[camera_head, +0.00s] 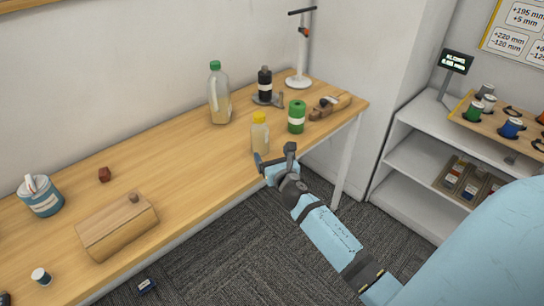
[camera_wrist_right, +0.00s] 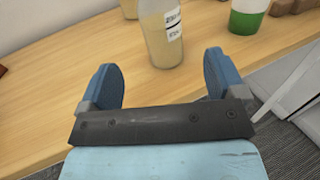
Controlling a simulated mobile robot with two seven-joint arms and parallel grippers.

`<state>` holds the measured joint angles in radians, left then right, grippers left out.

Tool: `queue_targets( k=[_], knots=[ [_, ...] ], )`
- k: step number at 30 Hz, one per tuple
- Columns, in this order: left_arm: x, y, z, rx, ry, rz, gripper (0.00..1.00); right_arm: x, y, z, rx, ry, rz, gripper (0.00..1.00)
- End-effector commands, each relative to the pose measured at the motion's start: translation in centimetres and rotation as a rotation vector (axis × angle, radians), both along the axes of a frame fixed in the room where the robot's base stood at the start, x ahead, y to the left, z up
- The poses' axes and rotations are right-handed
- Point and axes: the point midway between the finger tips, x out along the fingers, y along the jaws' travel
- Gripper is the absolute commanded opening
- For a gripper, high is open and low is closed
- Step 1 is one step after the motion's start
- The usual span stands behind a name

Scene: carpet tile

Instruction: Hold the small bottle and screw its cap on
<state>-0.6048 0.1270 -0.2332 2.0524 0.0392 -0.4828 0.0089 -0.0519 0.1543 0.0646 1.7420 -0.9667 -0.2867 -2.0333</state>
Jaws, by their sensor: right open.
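A small clear bottle (camera_head: 260,138) with pale yellow contents and a white label stands upright near the table's front edge. A yellow cap (camera_head: 259,117) sits on its top; how tightly it sits I cannot tell. My right gripper (camera_head: 275,157) is open and empty just in front of the bottle, low and near the table edge. In the right wrist view the bottle (camera_wrist_right: 161,38) stands ahead of the open fingers (camera_wrist_right: 160,72), roughly centred between them and apart from both. Its top is cut off there. My left gripper is not in view.
A larger green-capped bottle (camera_head: 219,104) stands behind left, a black bottle (camera_head: 265,84) behind. A green can (camera_head: 296,117) stands close on the right. A wooden box (camera_head: 117,226), blue-white tin (camera_head: 41,203) and small jar (camera_head: 41,277) are at left. The mid-left wooden table (camera_head: 180,170) is mostly clear.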

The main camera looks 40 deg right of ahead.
Motion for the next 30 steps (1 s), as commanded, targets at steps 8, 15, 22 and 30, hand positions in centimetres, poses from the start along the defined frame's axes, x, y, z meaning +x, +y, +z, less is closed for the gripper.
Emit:
queue_targets(
  k=[8, 15, 22, 30],
  knots=[
    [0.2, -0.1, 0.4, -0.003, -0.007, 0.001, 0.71, 0.0, 0.0, 0.0, 0.002, -0.001, 0.0, 0.89],
    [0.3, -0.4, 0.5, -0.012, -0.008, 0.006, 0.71, -2.2, 2.2, -2.3, 0.293, -0.015, 0.023, 0.89],
    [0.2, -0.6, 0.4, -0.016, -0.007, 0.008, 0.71, -8.4, 7.7, -7.3, 1.074, -0.026, -0.008, 0.89],
    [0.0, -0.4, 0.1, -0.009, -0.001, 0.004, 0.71, -17.1, 15.1, -11.8, 2.041, -0.005, -0.273, 0.89]
  ],
)
